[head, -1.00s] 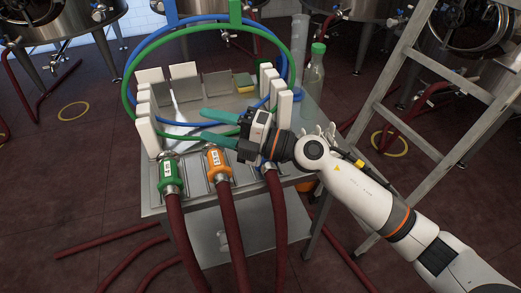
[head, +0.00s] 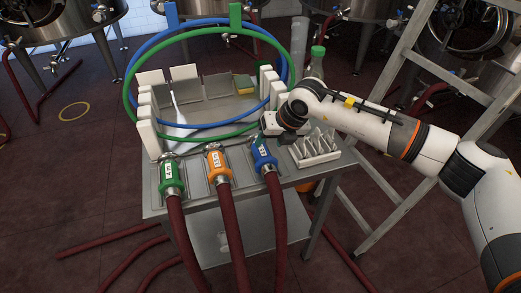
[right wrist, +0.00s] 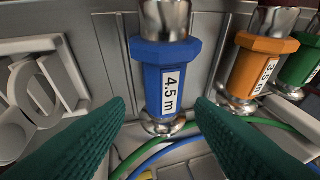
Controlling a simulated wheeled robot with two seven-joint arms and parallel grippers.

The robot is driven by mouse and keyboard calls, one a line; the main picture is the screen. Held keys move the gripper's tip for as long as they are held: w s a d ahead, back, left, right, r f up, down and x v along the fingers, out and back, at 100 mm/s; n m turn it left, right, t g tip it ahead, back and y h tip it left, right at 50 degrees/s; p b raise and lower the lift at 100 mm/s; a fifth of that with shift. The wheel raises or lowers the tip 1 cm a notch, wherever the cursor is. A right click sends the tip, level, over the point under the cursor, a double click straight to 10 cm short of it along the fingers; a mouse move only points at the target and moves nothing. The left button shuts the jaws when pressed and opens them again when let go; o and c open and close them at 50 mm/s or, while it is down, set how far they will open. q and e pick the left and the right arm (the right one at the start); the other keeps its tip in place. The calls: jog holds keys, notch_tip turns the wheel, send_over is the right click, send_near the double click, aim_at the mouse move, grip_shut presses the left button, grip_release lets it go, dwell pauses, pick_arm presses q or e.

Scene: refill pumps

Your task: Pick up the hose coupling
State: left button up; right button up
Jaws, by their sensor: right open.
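Three hose couplings lie side by side at the front of the metal cart: green (head: 171,178), orange (head: 217,165) and blue (head: 262,156), each on a dark red hose. In the right wrist view the blue coupling (right wrist: 166,80), labelled "4.5 m", is central. The orange coupling (right wrist: 257,65) and the green coupling (right wrist: 302,62) are to its right. My right gripper (right wrist: 160,102) is open, its green fingers reaching toward the blue coupling from either side, with gaps between. In the head view its fingertips are hidden. My left gripper is not in view.
Blue and green hoops (head: 128,92) stand over the cart (head: 212,218). White upright blocks flank its tray. A pale slotted rack (head: 316,150) stands right of the blue coupling. A bottle (head: 317,62) is behind my arm. A ladder (head: 405,75) stands at the right.

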aim_at(263, 149)
jog(key=shift+s+p+x, duration=0.1)
jog(key=shift+p+x, duration=0.25)
jog(key=shift+x, duration=1.1)
jog(key=shift+s+p+x, duration=0.15)
jog(key=shift+p+x, duration=0.15)
jog(key=shift+x, duration=1.2)
jog(key=shift+a+r, duration=0.1)
jog(key=c, duration=1)
